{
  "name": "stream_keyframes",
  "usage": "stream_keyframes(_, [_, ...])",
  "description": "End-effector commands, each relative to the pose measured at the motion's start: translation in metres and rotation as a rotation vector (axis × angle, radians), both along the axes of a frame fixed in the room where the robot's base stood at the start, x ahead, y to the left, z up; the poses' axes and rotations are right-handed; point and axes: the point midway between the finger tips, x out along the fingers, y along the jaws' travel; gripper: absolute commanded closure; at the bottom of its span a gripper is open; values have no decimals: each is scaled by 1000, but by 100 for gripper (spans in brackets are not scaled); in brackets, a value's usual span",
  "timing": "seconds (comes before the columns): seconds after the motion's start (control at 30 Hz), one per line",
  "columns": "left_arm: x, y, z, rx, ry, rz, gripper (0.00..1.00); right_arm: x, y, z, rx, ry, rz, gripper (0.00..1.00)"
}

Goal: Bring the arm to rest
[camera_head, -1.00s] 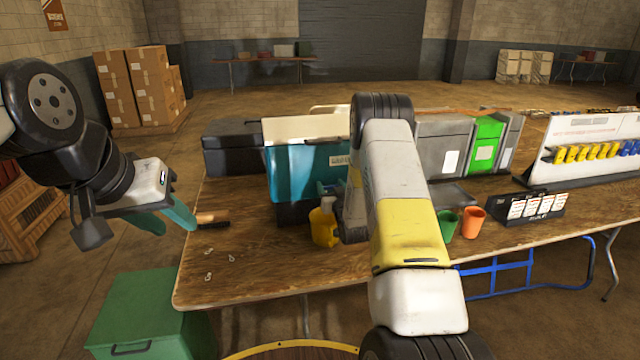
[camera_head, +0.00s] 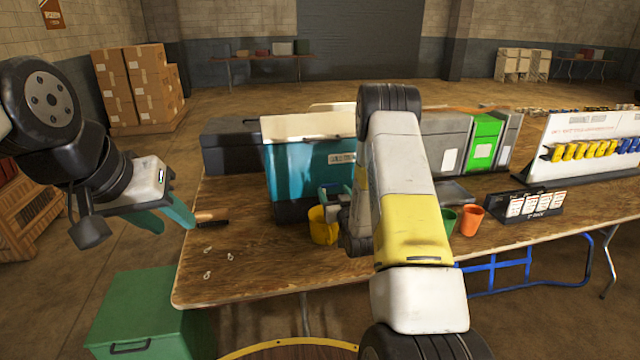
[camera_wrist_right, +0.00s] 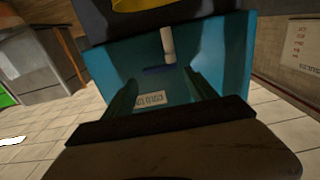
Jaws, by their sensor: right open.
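My right arm reaches over the wooden table from the lower right in the head view. Its gripper (camera_head: 334,196) is partly hidden by my forearm and shows as teal fingers just above and behind the yellow cup (camera_head: 322,229). In the right wrist view its two fingers (camera_wrist_right: 163,88) stand apart with nothing seen between them, facing the blue cooler (camera_wrist_right: 225,60). My left gripper (camera_head: 170,218) hangs off the table's left edge, its teal fingers apart and empty, close to a brown-handled tool (camera_head: 211,219).
The blue cooler (camera_head: 295,170) stands behind the yellow cup. Green (camera_head: 448,219) and orange (camera_head: 471,221) cups, a card holder (camera_head: 534,206) and a rack (camera_head: 590,150) are to the right. A green box (camera_head: 140,315) stands below.

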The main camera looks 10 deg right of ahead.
Motion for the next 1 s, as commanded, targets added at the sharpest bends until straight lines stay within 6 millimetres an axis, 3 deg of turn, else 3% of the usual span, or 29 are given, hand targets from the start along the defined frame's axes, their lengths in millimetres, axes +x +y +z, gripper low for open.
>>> stream_keyframes(0.2, [0, 0, 0, 0, 0, 0, 64, -18, -1, 0, 0, 0, 0, 35])
stream_keyframes(0.57, [0, 0, 0, 0, 0, 0, 64, -18, -1, 5, 0, 5, -1, 35])
stream_keyframes(0.67, [0, 0, 0, 0, 0, 0, 64, -13, -1, 22, -3, 35, -6, 35])
stream_keyframes(0.8, [0, 0, 0, 0, 0, 0, 64, -10, 1, 65, 0, 130, -16, 35])
stream_keyframes(1.0, [0, 0, 0, 0, 0, 0, 64, -36, 8, 128, 16, 307, -23, 35])
